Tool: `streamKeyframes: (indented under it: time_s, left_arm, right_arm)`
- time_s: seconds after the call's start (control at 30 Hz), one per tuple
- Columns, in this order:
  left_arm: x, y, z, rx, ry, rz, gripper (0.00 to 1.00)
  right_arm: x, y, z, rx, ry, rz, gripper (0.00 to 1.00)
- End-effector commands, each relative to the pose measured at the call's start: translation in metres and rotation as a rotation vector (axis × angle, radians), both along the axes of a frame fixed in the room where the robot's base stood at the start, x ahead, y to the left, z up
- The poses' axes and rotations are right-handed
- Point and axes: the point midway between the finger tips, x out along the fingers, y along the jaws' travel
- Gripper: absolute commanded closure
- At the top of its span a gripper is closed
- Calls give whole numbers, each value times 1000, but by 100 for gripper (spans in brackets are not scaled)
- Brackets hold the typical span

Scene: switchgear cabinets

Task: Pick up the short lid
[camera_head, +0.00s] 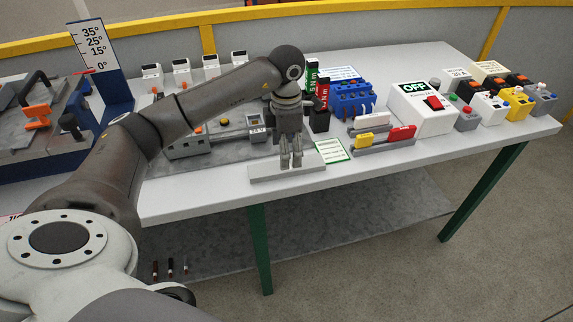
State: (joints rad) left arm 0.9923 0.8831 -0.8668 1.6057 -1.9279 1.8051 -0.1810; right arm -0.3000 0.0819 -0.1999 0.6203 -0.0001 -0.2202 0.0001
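A light grey, flat, narrow bar (262,173), which may be the short lid, lies near the front edge of the white table. My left gripper (291,162) points straight down over the middle of this bar. Its two fingers are close together with a narrow gap, and the tips are at or just above the bar's upper side. I cannot tell whether they touch or grip it. The gripper covers part of the bar's back edge. My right gripper is out of view.
A grey device (190,148) stands behind left of the gripper. A green-edged card (332,151) lies close on the right, with a blue block (353,98) behind. A white OFF box (422,109) and several switches stand further right. The table's front right strip is clear.

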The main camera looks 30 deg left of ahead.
Motion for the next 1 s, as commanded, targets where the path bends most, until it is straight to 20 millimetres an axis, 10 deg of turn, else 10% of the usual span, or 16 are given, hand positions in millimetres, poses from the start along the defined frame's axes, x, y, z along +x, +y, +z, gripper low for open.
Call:
streamKeyframes:
  time_s: [0.57, 1.0]
  left_arm:
    - [-3, -3, -44, -1, -1, -1, 29]
    - [-3, -2, -43, -1, -1, -1, 79]
  right_arm:
    - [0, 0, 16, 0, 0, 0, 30]
    - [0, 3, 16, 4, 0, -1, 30]
